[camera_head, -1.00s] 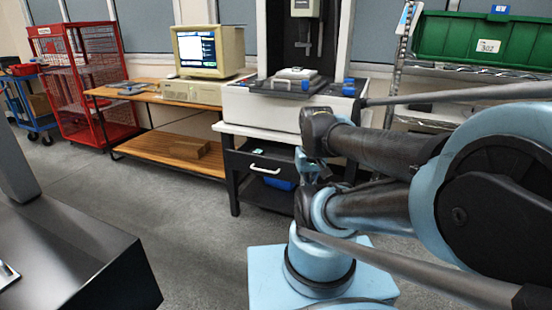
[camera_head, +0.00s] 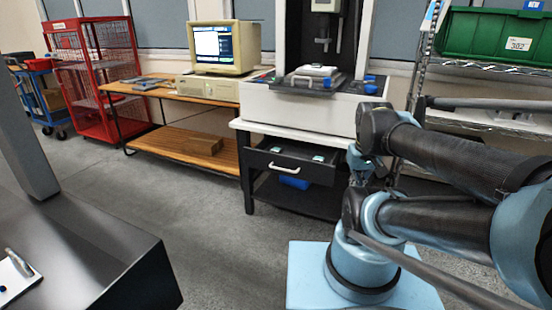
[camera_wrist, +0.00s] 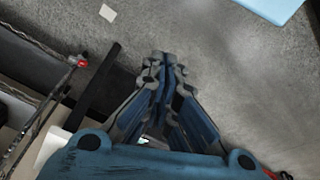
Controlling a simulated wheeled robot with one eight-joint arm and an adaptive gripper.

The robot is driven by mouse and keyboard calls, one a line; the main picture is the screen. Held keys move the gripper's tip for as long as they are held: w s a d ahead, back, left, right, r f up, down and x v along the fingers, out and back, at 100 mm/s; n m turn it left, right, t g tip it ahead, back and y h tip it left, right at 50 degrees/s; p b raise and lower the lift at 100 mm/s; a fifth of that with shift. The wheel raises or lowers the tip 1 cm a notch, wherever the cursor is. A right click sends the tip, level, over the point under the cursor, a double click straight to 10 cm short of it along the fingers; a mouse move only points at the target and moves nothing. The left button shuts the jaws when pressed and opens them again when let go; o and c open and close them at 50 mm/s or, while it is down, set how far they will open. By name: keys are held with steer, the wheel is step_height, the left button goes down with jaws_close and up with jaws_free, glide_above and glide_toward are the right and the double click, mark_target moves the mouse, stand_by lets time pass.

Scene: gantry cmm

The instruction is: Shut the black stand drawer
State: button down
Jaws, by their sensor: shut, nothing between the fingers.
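The black stand (camera_head: 249,188) is under the white machine in the head view. Its black drawer (camera_head: 262,160) stands pulled out, with small pale green items showing inside above the front. The drawer's white handle (camera_head: 285,167) faces me. My arm covers the stand's right side. In the wrist view my gripper (camera_wrist: 163,62) is shut and empty, over grey floor. A black bar (camera_wrist: 93,88) lies to the left of the fingers; I cannot tell whether it is part of the drawer. In the head view I cannot make out the gripper clearly.
A wooden bench (camera_head: 172,94) with a computer (camera_head: 223,45) stands left of the stand. A red cage cart (camera_head: 92,75) is farther left. A blue bin (camera_head: 294,182) sits below the drawer. A dark table (camera_head: 120,265) is at front left. The floor in the middle is clear.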

mark_target(275, 156)
steer(key=w+a+r+n+h, duration=0.1)
steer(key=w+a+r+n, duration=0.2)
steer(key=w+a+n, duration=0.35)
steer(key=w+a+r+n, duration=0.2)
steer(key=w+a+n, duration=0.1)
steer(key=w+n, duration=0.6)
steer(key=w+a+f+n+t, duration=0.1)
steer(key=w+a+f+n, duration=0.15)
steer(key=a+n, duration=0.35)
steer(key=w+a+f+n, duration=0.1)
steer(key=w+a+n, duration=0.3)
steer(key=a, duration=0.4)
steer(key=w+a+f+n+t, duration=0.1)
steer(key=w+a+n, duration=0.3)
steer(key=a+n, duration=0.15)
steer(key=shift+h, duration=0.3)
steer(key=shift+w+d+f, duration=0.3)
steer(key=shift+w+f, duration=0.85)
steer(key=shift+f, duration=0.45)
steer(key=shift+w+d+f, duration=0.25)
steer(key=shift+w+f, duration=0.95)
steer(key=shift+f, duration=0.4)
steer(key=shift+w+d+f, duration=0.3)
steer(key=shift+w+f, duration=0.85)
steer(key=shift+f, duration=0.45)
steer(key=shift+a, duration=0.1)
